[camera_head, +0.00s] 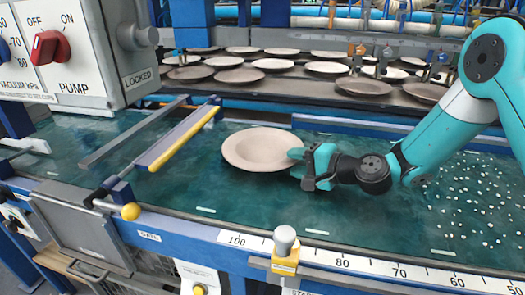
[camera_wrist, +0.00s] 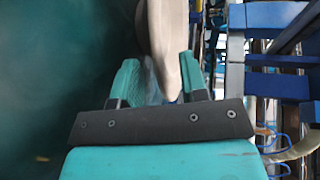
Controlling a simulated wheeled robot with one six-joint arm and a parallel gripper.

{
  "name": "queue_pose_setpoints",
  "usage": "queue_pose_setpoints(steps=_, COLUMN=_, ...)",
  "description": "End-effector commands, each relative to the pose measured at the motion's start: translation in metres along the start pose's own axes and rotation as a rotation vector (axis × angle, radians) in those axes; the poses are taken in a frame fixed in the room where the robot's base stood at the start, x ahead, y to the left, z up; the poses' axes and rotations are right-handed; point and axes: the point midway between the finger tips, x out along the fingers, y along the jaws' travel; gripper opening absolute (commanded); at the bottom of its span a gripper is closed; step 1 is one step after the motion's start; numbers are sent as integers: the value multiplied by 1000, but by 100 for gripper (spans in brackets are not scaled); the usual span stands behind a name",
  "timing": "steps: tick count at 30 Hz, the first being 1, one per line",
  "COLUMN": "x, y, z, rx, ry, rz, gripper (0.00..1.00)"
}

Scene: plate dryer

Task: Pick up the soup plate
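The soup plate (camera_head: 258,148) is a round, pale beige plate with a wide rim and a sunken centre. It lies over the green belt in the middle of the head view. My gripper (camera_head: 296,163) is at the plate's right rim, its teal fingertips on either side of the edge. In the wrist view the plate (camera_wrist: 163,35) appears edge-on, its rim between the two fingers of my gripper (camera_wrist: 158,78). The rim is close to the right finger, and a gap shows between it and the left finger. The plate's underside is hidden in the head view.
Several similar plates (camera_head: 238,75) stand on a dark shelf behind. A grey and yellow guide bar (camera_head: 184,138) crosses the belt left of the plate. A control box (camera_head: 75,45) hangs at the upper left. A blue rail with a scale (camera_head: 345,262) runs along the front.

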Motion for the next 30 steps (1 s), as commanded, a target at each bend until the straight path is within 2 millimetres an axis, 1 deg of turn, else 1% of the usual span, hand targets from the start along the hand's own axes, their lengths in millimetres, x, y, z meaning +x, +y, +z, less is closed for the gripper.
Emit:
queue_pose_setpoints(steps=1, x=6, y=-1, z=0, rx=0, ry=-1, rz=-1, gripper=40)
queue_pose_setpoints(steps=4, x=12, y=0, z=0, rx=-1, ry=0, rz=-1, gripper=40)
queue_pose_setpoints(steps=10, x=13, y=0, z=0, rx=1, ry=1, rz=0, gripper=40)
queue_pose_setpoints(steps=11, x=13, y=0, z=0, rx=1, ry=1, rz=0, gripper=38)
queue_pose_setpoints(steps=12, x=13, y=0, z=0, rx=1, ry=1, rz=0, gripper=28)
queue_pose_setpoints(steps=14, x=13, y=0, z=0, rx=1, ry=1, rz=0, gripper=15)
queue_pose_setpoints(steps=15, x=13, y=0, z=0, rx=1, ry=1, rz=0, gripper=6)
queue_pose_setpoints(steps=16, x=13, y=0, z=0, rx=1, ry=1, rz=0, gripper=0)
queue_pose_setpoints(steps=27, x=12, y=-2, z=-1, rx=0, ry=2, rz=-3, gripper=0)
queue_pose_setpoints(steps=30, x=12, y=-5, z=-1, rx=-1, ry=2, rz=-3, gripper=0)
